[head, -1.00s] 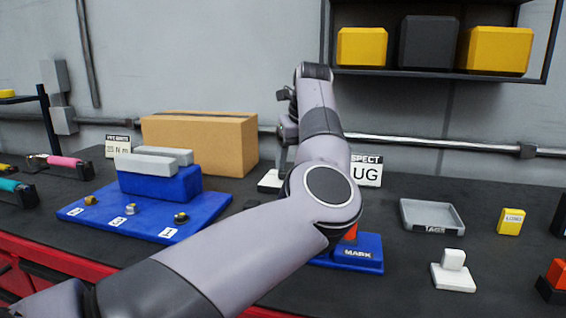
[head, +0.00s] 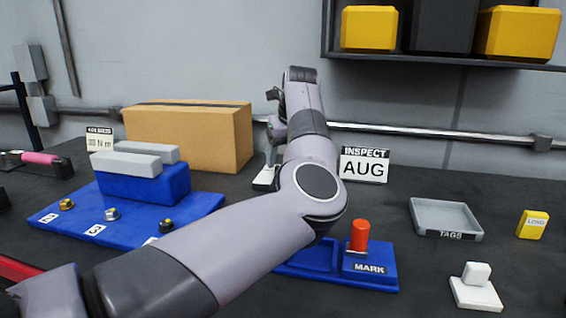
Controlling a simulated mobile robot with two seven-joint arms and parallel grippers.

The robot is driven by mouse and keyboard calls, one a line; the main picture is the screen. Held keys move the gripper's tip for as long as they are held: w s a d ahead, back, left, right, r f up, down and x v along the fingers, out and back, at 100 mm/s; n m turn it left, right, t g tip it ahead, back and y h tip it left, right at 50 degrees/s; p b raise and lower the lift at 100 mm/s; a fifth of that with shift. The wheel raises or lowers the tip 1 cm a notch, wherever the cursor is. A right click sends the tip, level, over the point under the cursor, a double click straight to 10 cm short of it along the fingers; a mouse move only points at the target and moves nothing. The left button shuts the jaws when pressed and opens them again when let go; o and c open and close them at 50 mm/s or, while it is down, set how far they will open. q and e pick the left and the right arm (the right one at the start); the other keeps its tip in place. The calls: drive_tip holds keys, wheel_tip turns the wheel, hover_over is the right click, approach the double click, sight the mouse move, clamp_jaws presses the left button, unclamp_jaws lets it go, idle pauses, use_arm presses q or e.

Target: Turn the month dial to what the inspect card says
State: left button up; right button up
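The inspect card (head: 365,166) stands upright near the back, right of my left arm, and reads "INSPECT" over "AUG". My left arm comes in from the left, bends at the elbow in the middle and rises; its wrist folds down behind the forearm. The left gripper is mostly hidden there, so I cannot tell whether it is open or holds anything. A small white piece (head: 264,177) shows beside the forearm, partly covered. I cannot make out a month dial; my arm hides part of the bench. My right gripper is not in view.
A blue MARK base (head: 378,278) with a red cylinder (head: 359,235) sits in front of the card, partly behind my arm. A grey TAGS tray (head: 446,218), a yellow block (head: 532,224) and a white block (head: 476,287) stand right. A cardboard box (head: 190,138) stands at back left.

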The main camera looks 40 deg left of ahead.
use_arm(q)
drive_tip(key=shift+x, duration=1.45)
drive_tip(key=c, duration=1)
drive_tip(key=shift+c, duration=0.2)
